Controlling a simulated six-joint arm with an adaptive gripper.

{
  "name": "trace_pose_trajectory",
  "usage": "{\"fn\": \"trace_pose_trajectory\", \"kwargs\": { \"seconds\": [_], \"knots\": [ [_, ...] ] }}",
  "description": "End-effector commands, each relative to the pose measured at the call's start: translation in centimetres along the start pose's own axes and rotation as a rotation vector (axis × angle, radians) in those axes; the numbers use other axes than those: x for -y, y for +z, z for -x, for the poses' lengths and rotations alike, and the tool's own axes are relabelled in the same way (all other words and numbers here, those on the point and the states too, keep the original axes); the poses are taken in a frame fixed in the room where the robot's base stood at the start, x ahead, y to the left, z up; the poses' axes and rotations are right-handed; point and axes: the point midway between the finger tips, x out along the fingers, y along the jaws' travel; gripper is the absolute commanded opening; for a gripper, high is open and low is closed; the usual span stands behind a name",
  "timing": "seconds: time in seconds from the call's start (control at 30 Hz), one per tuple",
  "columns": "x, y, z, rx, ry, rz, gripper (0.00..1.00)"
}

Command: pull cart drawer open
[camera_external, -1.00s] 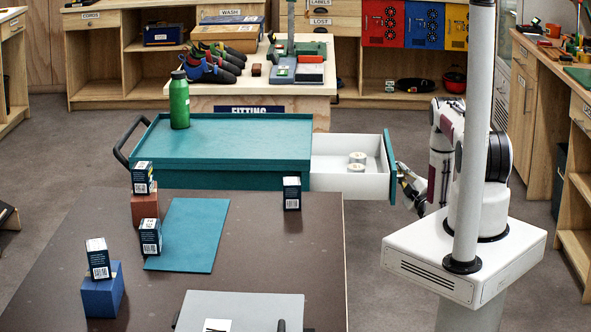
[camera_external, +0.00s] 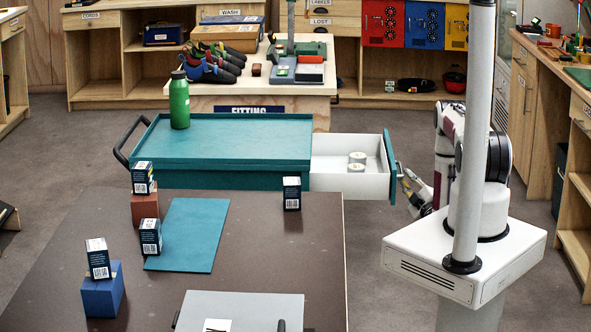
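The teal cart (camera_external: 235,150) stands behind the brown table with its drawer (camera_external: 348,182) pulled out to the right. The drawer has white inner walls and a teal front panel (camera_external: 390,165), and two white rolls (camera_external: 357,160) sit inside it. My gripper (camera_external: 408,178) is at the right side of the drawer front, close to it. Its fingers are small here and partly hidden, and the drawer handle cannot be made out, so I cannot tell whether they touch or hold it.
A green bottle (camera_external: 179,100) stands on the cart top. The brown table (camera_external: 255,255) in front holds several small dark boxes, a teal mat (camera_external: 188,235) and a grey panel (camera_external: 240,310). A wooden workbench (camera_external: 530,110) stands at right.

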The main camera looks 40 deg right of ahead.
Motion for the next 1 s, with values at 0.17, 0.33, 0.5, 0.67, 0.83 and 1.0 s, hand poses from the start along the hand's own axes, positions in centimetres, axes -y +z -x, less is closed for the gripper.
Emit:
{"fn": "trace_pose_trajectory", "kwargs": {
  "seconds": [0.17, 0.33, 0.5, 0.67, 0.83, 1.0],
  "knots": [
    [0.0, 0.1, 2.0, 0.001, 0.0, 0.0, 0.15],
    [0.0, 0.0, 2.9, 0.0, 0.0, 0.0, 0.15],
    [0.0, 0.0, 3.1, -0.001, 0.001, 0.0, 0.15],
    [0.0, 0.0, 3.1, -0.001, 0.001, 0.0, 0.15],
    [0.0, 0.0, 3.0, 0.0, 0.0, 0.0, 0.15],
    [0.0, 0.0, 3.0, -0.001, 0.0, -0.003, 0.15]
  ]
}}
